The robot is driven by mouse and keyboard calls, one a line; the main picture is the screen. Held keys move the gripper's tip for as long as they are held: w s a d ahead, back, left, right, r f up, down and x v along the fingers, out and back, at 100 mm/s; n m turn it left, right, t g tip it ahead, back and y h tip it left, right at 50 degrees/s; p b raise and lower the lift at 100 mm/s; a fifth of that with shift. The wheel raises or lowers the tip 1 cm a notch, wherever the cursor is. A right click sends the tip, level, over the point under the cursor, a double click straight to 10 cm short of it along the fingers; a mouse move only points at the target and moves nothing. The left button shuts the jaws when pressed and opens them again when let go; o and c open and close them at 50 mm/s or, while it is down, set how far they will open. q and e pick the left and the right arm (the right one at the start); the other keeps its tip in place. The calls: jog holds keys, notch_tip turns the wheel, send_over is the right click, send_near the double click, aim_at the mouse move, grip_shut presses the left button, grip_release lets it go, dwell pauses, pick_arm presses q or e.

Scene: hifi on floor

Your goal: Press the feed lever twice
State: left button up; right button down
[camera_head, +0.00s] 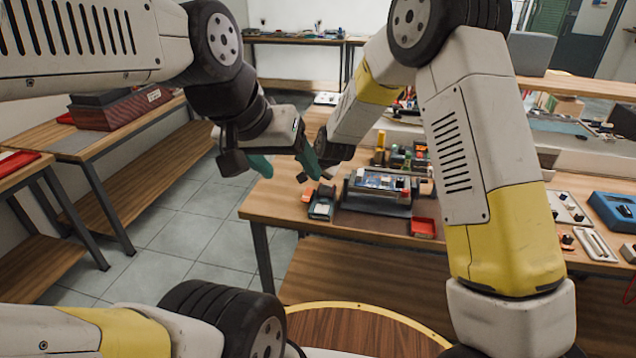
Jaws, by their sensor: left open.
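A small grey machine with a blue board on top (380,182) stands on the wooden workbench (285,205) in the middle of the head view. The feed lever cannot be made out clearly; it is too small or hidden. My left gripper (285,163) has two teal fingers spread apart, with nothing between them. It is above the bench's left end, left of the machine and apart from it. My right arm comes down from the upper right, and its dark end (335,150) is close beside the left gripper's right finger. The right gripper's fingers are not clearly visible.
A small grey-green box (322,205) sits left of the machine, and a red tray (423,227) at its front right. Small coloured parts stand behind it. A blue device (615,211) lies at the right. Side benches line the left; tiled floor (180,235) lies between.

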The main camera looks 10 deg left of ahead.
pick_arm(q)
grip_shut()
dwell(1.5)
